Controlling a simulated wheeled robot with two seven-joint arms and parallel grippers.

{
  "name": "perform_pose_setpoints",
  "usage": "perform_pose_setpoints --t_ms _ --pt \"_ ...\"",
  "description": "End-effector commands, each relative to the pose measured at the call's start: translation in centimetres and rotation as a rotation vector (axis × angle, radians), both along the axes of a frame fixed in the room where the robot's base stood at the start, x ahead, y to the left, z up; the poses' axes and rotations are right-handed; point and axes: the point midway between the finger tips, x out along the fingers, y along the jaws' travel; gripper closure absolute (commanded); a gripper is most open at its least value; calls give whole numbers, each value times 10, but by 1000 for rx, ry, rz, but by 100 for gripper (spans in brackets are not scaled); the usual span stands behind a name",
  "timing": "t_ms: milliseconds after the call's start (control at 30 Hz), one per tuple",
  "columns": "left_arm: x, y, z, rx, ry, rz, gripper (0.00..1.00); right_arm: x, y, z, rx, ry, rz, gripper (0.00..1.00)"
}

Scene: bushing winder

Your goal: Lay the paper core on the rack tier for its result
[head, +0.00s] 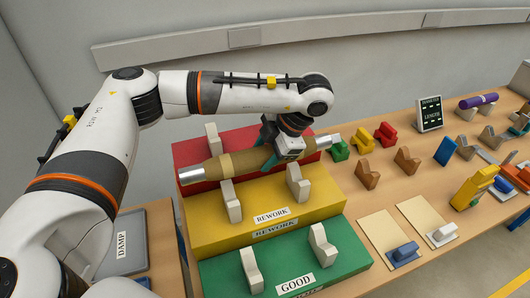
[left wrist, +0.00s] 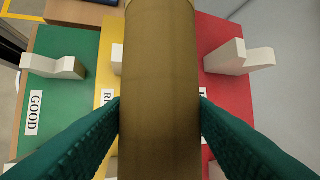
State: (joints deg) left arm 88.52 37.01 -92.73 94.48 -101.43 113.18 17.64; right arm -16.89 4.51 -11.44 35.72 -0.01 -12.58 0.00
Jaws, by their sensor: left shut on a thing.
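The paper core (head: 230,162) is a brown roll with metal ends, held level above the rack. It fills the middle of the left wrist view (left wrist: 160,90). My left gripper (head: 268,155) is shut on it near its middle, with teal fingers on both sides (left wrist: 160,125). The rack has a red tier (head: 190,152) at the back, a yellow REWORK tier (head: 205,235) in the middle and a green GOOD tier (head: 215,275) in front. Each tier carries pale V-notched supports. The core hangs over the red and yellow tiers; whether it touches a support cannot be told. My right gripper is not in view.
A DAMP tray (head: 130,262) lies left of the rack. To the right stand coloured V-blocks (head: 385,135), a display sign (head: 430,113), a purple roll (head: 478,101) and two cream pads (head: 428,218) with stamps. A wall rail runs behind.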

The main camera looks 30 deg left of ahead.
Motion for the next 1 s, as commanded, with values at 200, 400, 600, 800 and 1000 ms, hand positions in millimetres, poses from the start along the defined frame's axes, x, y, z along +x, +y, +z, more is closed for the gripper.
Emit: perform_pose_setpoints --t_ms 200,400,600,800,1000 --pt "0 0 -17 0 -2 1 100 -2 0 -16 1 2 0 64" --pt "0 0 -31 0 -2 1 100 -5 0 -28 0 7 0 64" --pt "1 0 -45 0 -3 0 100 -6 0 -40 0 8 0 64" --pt "0 0 -59 0 -3 1 100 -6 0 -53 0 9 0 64" --pt "0 0 -71 0 -3 1 100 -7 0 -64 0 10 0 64"
